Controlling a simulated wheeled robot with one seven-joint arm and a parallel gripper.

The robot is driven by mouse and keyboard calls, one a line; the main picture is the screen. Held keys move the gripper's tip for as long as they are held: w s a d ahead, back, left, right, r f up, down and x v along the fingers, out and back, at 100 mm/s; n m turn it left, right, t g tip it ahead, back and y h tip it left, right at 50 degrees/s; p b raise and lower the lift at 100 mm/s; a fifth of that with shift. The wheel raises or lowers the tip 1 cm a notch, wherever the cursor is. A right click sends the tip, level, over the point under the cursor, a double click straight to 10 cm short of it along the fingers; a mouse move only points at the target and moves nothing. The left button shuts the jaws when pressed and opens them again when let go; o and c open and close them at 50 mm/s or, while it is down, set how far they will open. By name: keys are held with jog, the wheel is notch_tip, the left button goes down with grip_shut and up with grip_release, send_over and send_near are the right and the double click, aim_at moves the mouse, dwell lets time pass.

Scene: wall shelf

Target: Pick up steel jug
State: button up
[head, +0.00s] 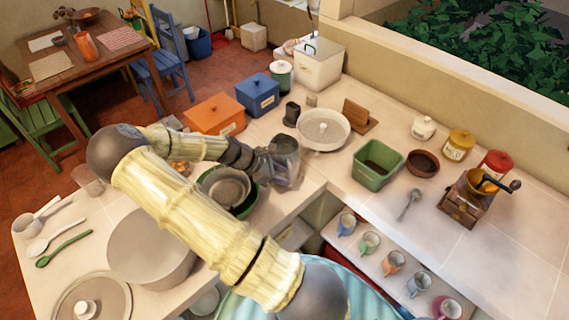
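A grey metallic vessel that looks like the steel jug (287,152) stands upright on the white tiled counter, near the inner corner. My arm reaches across the counter from the lower right and bends back toward it. My gripper (267,166) is at the left side of the jug, very close to it or touching. The fingers are dark, small and partly hidden by the jug and the wrist. I cannot tell whether they are around the jug or only beside it.
A green bowl with a grey pot (226,184) sits left of my gripper. A white round dish (323,129), a green tub (377,165) and orange (214,114) and blue (257,95) boxes stand around the jug.

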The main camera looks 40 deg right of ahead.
aim_at(291, 179)
jog(key=p+x, duration=0.1)
jog(key=x, duration=0.2)
jog(key=shift+s+d+p, duration=0.2)
jog(key=shift+d+p, duration=0.05)
jog(key=shift+p, duration=0.05)
jog(key=shift+s+d+f, duration=0.1)
jog(key=shift+d+f, duration=0.1)
jog(key=shift+f, duration=0.25)
jog(key=shift+c, duration=0.5)
grip_shut()
dwell(0.5)
jog(key=shift+r, duration=0.1)
